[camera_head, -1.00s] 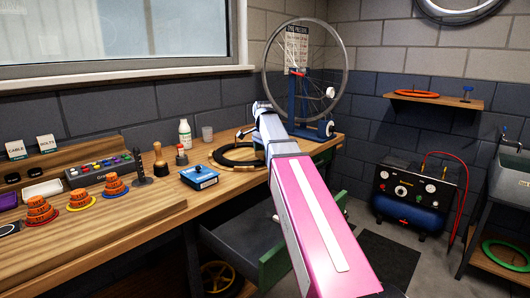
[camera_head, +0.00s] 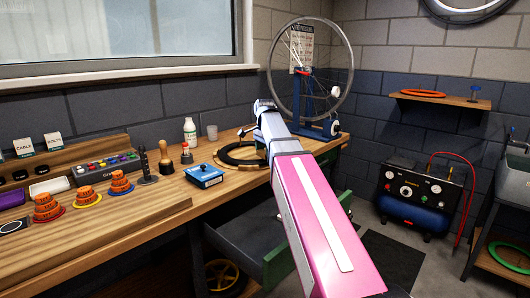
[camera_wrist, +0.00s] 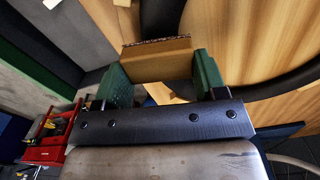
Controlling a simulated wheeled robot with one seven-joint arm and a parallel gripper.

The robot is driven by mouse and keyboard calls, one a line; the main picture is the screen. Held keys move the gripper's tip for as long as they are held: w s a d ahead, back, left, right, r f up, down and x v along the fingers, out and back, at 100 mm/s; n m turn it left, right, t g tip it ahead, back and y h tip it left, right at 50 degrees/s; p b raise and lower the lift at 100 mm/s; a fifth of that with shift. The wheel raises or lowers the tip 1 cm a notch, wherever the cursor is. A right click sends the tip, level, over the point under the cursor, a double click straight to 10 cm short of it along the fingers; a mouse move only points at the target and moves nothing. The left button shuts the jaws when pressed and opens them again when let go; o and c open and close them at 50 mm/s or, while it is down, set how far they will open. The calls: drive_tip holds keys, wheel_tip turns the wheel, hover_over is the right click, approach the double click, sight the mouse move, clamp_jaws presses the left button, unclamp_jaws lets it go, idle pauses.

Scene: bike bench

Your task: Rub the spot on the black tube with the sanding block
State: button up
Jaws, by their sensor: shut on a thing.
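The black tube (camera_head: 240,154) lies as a ring on the wooden bench, beyond the blue box; a dark curved length of it (camera_wrist: 280,82) shows in the wrist view. My gripper (camera_wrist: 160,72) has green fingers shut on a tan block with a dark, rough edge, the sanding block (camera_wrist: 156,58). The block is held over the bench near the tube; I cannot tell whether it touches the tube. In the head view my arm's end is beside the ring, and the block cannot be made out. The spot on the tube cannot be made out in either view.
A wheel on a blue stand (camera_head: 316,128) is at the bench's far end. Orange stacked parts (camera_head: 120,182) stand at left. A red toolbox (camera_wrist: 52,130) shows in the wrist view.

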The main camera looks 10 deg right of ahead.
drive_tip(key=shift+r, duration=3.3)
